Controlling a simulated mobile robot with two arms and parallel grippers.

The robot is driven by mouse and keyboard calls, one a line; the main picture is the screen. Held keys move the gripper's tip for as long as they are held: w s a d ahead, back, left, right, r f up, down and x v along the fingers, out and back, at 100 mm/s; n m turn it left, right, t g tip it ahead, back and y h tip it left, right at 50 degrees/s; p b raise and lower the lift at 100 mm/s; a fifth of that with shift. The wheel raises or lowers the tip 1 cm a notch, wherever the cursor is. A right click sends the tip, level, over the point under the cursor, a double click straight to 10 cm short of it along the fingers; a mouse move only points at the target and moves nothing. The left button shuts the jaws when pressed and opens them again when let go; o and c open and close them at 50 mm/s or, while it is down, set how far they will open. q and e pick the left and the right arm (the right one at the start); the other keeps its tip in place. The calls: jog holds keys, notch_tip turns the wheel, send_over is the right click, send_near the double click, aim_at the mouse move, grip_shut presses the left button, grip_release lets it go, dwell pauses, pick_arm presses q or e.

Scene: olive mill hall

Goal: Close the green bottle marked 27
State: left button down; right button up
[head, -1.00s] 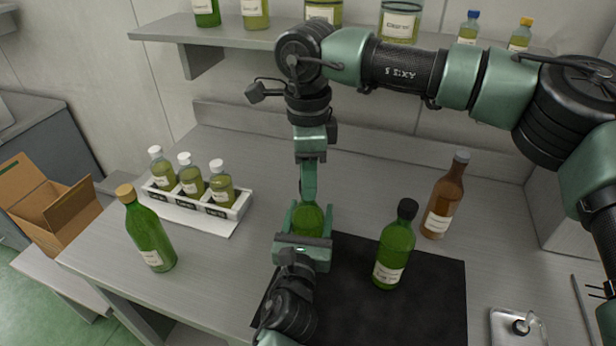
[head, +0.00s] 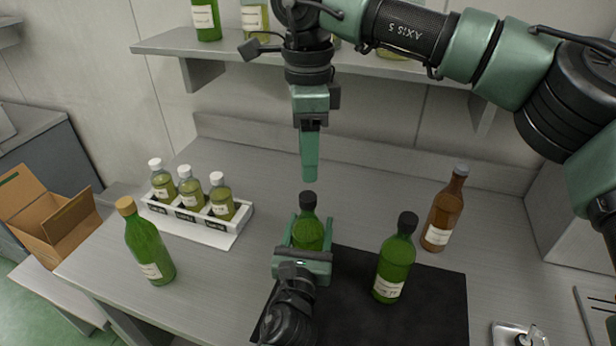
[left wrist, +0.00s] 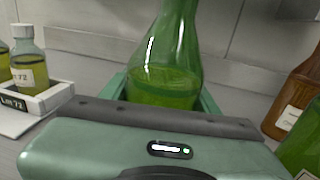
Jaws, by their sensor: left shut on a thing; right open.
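A green bottle (head: 309,232) stands upright at the back left edge of the black mat (head: 345,320). A black cap (head: 308,200) sits on its neck. My left gripper (head: 305,246) is shut around its body, hiding any label. In the left wrist view the bottle (left wrist: 170,62) rises between the fingers, its top cut off. My right gripper (head: 309,172) hangs above the cap, open and empty, apart from it. Another green bottle (head: 394,262) with a black cap stands on the mat to the right; its label is too small to read surely.
A green bottle with a cork-coloured cap (head: 148,245) stands at left. Several small white-capped bottles stand in a white rack (head: 215,225) behind it. A brown bottle (head: 443,212) stands right. A shelf (head: 225,42) spans the back; a metal tray (head: 515,335) lies front right.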

aim_at(308, 239)
notch_tip(308, 239, up, 4)
jog(key=shift+f, duration=0.2)
pick_arm(q)
jog(key=shift+c, duration=1.5)
grip_release()
jog(key=s+a+b, duration=0.1)
jog(key=s, duration=0.6)
jog(key=shift+s, duration=0.35)
pick_arm(e)
jog(key=shift+f, duration=0.6)
pick_arm(q)
jog(key=shift+a, duration=0.1)
